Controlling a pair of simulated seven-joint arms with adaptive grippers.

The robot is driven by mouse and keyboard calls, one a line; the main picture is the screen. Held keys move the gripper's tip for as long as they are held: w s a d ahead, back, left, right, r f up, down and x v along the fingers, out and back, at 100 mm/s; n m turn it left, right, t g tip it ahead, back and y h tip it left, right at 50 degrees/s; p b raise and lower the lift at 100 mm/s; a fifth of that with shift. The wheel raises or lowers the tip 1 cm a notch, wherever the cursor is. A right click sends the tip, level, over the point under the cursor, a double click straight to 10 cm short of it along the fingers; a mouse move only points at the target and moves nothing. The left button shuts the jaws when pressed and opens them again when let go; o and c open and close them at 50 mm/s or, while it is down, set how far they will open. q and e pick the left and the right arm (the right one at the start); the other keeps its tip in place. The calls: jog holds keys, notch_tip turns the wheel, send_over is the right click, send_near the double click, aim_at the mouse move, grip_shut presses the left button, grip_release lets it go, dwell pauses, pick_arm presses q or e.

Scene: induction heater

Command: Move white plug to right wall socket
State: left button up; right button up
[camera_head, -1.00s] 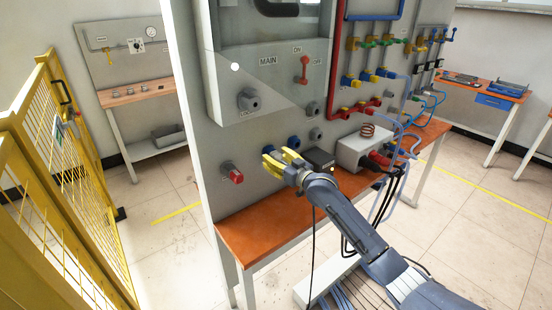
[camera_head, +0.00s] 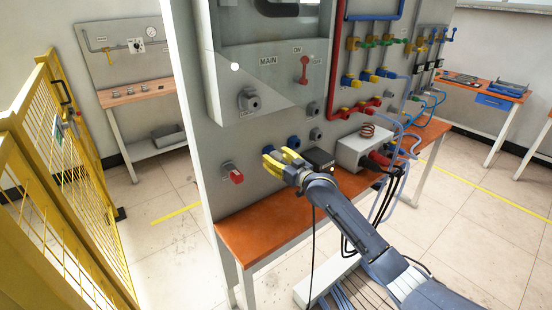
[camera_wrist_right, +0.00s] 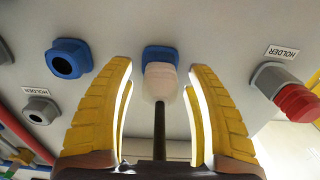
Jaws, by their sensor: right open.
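The white plug (camera_wrist_right: 160,82) sits in a blue wall socket (camera_wrist_right: 160,53) in the right wrist view, with its dark cable running back between my fingers. My right gripper (camera_head: 279,156) is open at the panel, its yellow fingers on either side of the plug with gaps showing. In the head view the plug is hidden by the gripper. A second blue socket (camera_head: 293,142), to the right in the head view, is empty; it also shows at the left of the wrist view (camera_wrist_right: 70,58), which is upside down. My left gripper is not in view.
A red plug (camera_head: 236,177) sits in a grey holder left of my gripper. An empty grey holder (camera_head: 316,134) is to the right. A black box (camera_head: 318,158) and a white box with cables (camera_head: 362,152) stand on the orange bench (camera_head: 262,230) below.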

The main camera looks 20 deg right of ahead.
aim_at(281, 161)
grip_shut()
dwell(0.4)
jog(key=shift+s, duration=0.15)
jog(key=shift+v, duration=2.8)
jog(key=shift+d, duration=0.1)
